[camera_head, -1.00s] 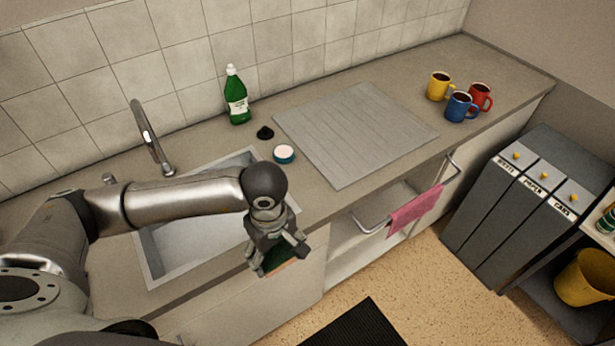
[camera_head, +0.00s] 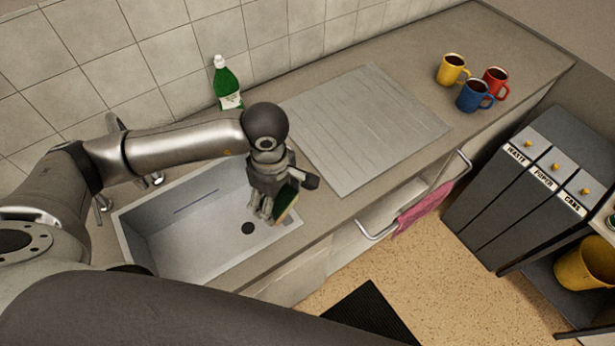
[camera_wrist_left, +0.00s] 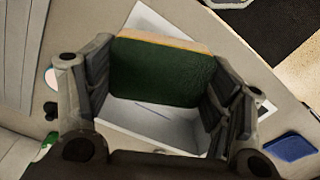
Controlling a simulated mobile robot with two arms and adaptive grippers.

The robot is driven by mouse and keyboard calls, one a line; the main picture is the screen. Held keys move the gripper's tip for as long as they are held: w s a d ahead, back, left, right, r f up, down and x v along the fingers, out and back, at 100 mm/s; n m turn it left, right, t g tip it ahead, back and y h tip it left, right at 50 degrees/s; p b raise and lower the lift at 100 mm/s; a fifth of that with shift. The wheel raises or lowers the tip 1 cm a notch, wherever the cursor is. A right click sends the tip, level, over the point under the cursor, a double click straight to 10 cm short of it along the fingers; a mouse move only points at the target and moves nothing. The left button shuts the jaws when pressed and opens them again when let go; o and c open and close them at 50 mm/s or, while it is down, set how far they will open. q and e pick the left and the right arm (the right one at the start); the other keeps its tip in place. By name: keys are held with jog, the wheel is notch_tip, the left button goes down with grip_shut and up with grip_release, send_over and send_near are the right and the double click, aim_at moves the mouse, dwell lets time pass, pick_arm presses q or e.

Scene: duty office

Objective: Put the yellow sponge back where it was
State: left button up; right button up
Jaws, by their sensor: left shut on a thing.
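My left gripper (camera_head: 272,206) is shut on the sponge (camera_head: 287,200), over the right end of the sink basin (camera_head: 150,238) near its front rim. In the left wrist view the sponge (camera_wrist_left: 160,72) sits between the two fingers. Its broad dark green face shows, with a thin yellow-orange layer along the top edge. The sink basin (camera_wrist_left: 150,112) lies behind it there. In the head view the fingers cover much of the sponge. My right gripper is not in view.
A green bottle (camera_head: 227,84) stands by the tiled wall. A ribbed drainboard (camera_head: 365,128) lies right of the sink. Yellow (camera_head: 451,69), red (camera_head: 496,83) and blue (camera_head: 474,96) mugs stand at the far right. A pink cloth (camera_head: 422,208) hangs on a rail below the counter.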

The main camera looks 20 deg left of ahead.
pick_arm(q)
jog(key=w+d+f+b, duration=0.3)
jog(key=w+f, duration=0.1)
jog(key=w, duration=0.3)
jog(key=b, duration=0.3)
send_over(309, 193)
jog(key=f, duration=0.4)
jog(key=shift+s+f, duration=0.25)
jog(key=shift+s, duration=0.1)
jog(key=shift+w+f+b, duration=0.25)
jog(key=shift+f+b, duration=0.1)
jog(key=shift+b, duration=0.1)
jog(key=shift+w+f+b, duration=0.2)
jog(key=shift+f+b, duration=0.45)
jog(key=shift+f, duration=0.95)
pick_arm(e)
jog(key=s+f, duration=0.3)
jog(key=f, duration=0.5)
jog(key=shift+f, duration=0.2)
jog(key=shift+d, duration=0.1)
pick_arm(q)
jog(key=shift+f+b, duration=0.25)
jog(key=shift+b, duration=0.05)
jog(key=o, duration=0.7)
jog(key=shift+r, duration=0.1)
jog(key=shift+c, duration=0.2)
jog(key=shift+o, duration=1.2)
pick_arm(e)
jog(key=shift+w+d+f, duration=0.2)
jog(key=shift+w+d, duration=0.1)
